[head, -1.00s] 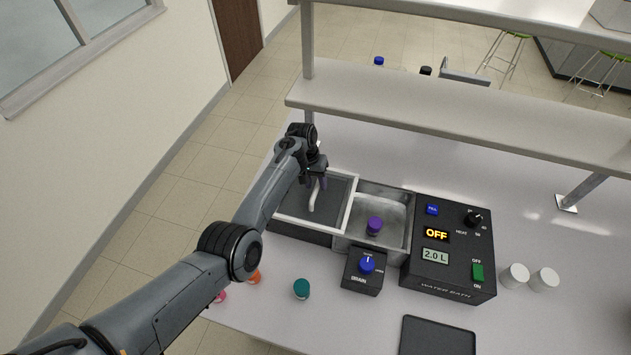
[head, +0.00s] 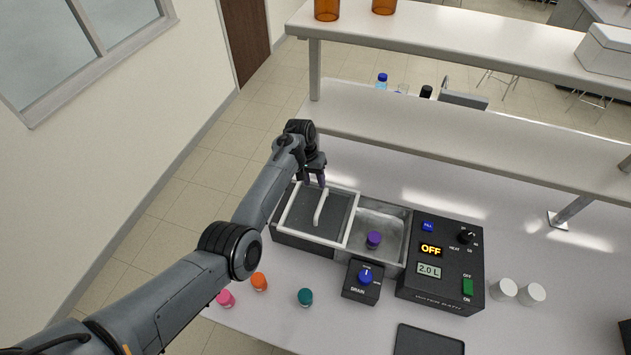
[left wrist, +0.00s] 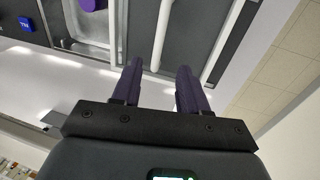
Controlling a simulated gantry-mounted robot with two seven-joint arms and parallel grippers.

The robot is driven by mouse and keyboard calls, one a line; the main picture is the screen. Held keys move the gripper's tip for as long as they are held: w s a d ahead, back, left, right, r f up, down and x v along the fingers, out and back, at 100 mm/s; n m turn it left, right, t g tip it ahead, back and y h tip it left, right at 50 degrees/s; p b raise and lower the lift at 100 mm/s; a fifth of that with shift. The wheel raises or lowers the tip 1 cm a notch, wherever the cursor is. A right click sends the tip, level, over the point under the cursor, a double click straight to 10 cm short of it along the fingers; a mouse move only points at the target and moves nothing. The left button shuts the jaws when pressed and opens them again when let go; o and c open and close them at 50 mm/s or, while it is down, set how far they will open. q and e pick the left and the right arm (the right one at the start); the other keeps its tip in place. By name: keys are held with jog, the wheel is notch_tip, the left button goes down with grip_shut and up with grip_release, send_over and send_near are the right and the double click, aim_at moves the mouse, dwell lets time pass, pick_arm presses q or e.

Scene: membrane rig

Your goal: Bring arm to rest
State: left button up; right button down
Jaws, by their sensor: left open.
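My left arm reaches in from the left in the head view. My left gripper (head: 314,181) is open and empty, just above the far left corner of the water bath's lid area. In the left wrist view its two purple fingers (left wrist: 160,88) stand apart with nothing between them. The dark lid (head: 297,212) with a white handle (head: 321,208) lies on the left part of the water bath (head: 440,288). The handle also shows in the left wrist view (left wrist: 160,35), beyond the fingers and apart from them. My right gripper is in neither view.
A purple-capped item (head: 374,239) stands in the open basin. A drain box (head: 361,282) with a blue knob sits in front. Pink (head: 226,298), orange (head: 259,281) and teal (head: 305,297) caps stand at the front left. A shelf (head: 470,135) spans the back. Two white jars (head: 517,291) stand right.

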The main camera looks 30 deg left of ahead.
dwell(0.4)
pick_arm(q)
jog(key=s+a+f+m+t+y, duration=0.15)
jog(key=s+f, duration=0.25)
jog(key=s, duration=0.4)
jog(key=s+f+y, duration=0.2)
jog(key=s+f, duration=0.2)
jog(key=s, duration=0.3)
jog(key=s+d+r+m, duration=0.1)
jog(key=s+d+r, duration=0.2)
jog(key=s, duration=0.5)
jog(key=s+d+r+m+t+h, duration=0.1)
jog(key=s+d+r, duration=0.2)
jog(key=s, duration=0.5)
jog(key=s+d+r+m, duration=0.1)
jog(key=s+d+r, duration=0.2)
jog(key=s+d, duration=0.2)
jog(key=s, duration=0.3)
jog(key=shift+s+d+r+t, duration=0.15)
jog(key=shift+s+d+t, duration=0.1)
jog(key=shift+t, duration=0.1)
jog(key=shift+h, duration=0.25)
